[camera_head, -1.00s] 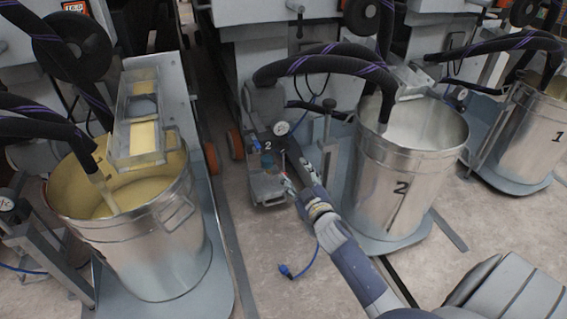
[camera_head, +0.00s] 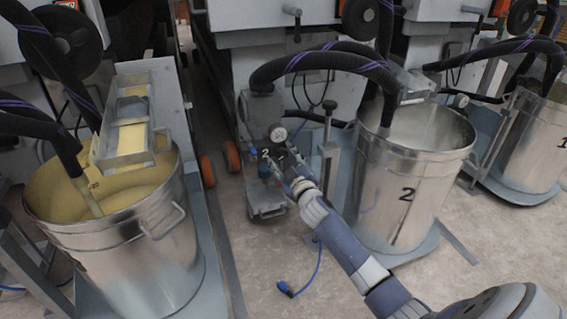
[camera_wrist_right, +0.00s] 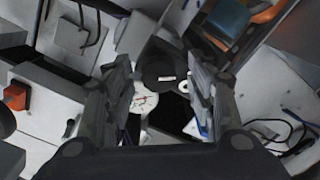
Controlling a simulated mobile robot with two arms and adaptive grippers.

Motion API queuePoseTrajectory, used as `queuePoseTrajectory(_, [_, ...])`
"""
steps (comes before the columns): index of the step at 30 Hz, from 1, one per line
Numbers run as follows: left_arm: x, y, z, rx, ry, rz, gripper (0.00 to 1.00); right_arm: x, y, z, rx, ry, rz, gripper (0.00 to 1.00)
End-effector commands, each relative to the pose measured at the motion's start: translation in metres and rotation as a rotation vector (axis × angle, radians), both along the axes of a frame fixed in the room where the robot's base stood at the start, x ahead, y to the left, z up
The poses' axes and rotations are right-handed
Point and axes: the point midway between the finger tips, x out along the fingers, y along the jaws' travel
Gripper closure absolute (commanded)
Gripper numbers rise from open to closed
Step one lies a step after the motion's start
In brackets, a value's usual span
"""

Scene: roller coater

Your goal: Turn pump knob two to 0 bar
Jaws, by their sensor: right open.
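Pump two (camera_head: 266,204) is the small grey unit on the floor between the left drum and the drum marked 2. It carries a "2" label and a round white pressure gauge (camera_head: 278,134). My right gripper (camera_head: 274,160) is at the pump front, just below the gauge, and covers part of it. In the right wrist view its two fingers are spread apart, with a dark round knob-like part (camera_wrist_right: 160,72) and the white gauge face (camera_wrist_right: 146,102) showing between them. Contact with the knob cannot be told. The gauge reading is too small to read. My left gripper is not in view.
The metal drum marked 2 (camera_head: 412,170) stands right of the pump, beside my right arm. A drum of yellow liquid (camera_head: 150,245) stands at left. A blue-ended cable (camera_head: 287,289) lies on the floor. Black hoses (camera_head: 320,63) arch above.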

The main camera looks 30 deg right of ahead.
Motion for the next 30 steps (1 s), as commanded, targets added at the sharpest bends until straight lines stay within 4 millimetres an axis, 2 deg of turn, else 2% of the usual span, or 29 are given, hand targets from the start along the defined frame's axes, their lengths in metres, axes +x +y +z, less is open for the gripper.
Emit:
queuePoseTrajectory(4, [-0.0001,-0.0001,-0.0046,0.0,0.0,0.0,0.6,0.0067,-0.0028,-0.0001,-0.001,0.0,-0.002,0.49])
queuePoseTrajectory(13, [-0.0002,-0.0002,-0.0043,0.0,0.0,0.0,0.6,0.0079,-0.0027,0.0008,0.0,0.0,-0.001,0.49])
queuePoseTrajectory(19, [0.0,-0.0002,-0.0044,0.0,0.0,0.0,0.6,0.0077,-0.0025,0.0006,0.0,0.0,-0.001,0.93])
queuePoseTrajectory(30, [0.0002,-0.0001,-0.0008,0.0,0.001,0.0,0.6,0.0077,-0.0023,0.0013,-0.033,0.009,-0.001,0.93])
